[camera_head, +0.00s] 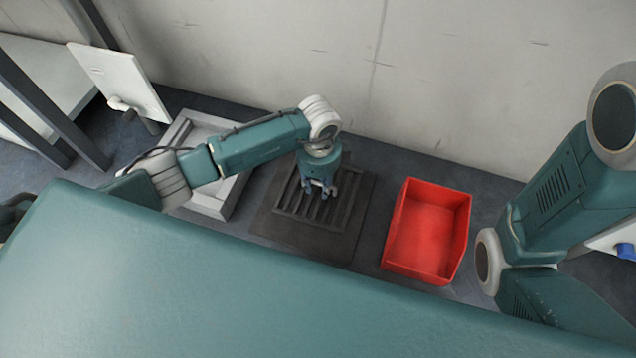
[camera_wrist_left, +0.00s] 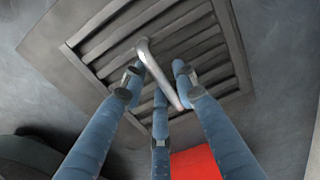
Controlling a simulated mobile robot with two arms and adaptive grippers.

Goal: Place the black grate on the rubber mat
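The black grate (camera_head: 335,212), a dark slatted square, lies on the darker flat rubber mat (camera_head: 295,237) in the head view, partly hidden by my left gripper. In the left wrist view the grate (camera_wrist_left: 215,60) shows slats and a raised silver handle (camera_wrist_left: 163,75) across its middle. The mat (camera_wrist_left: 60,50) shows around it. My left gripper (camera_head: 320,190) is above the grate. Its three blue fingers (camera_wrist_left: 158,85) are spread around the handle, with gaps visible between the tips. Whether any finger touches the handle, I cannot tell. My right gripper is out of view.
An empty-looking red bin (camera_head: 425,232) stands right of the mat. A light grey tray (camera_head: 228,195) stands to its left, partly under my left arm. A pale wall (camera_head: 450,80) runs behind. A white board (camera_head: 118,78) stands at upper left.

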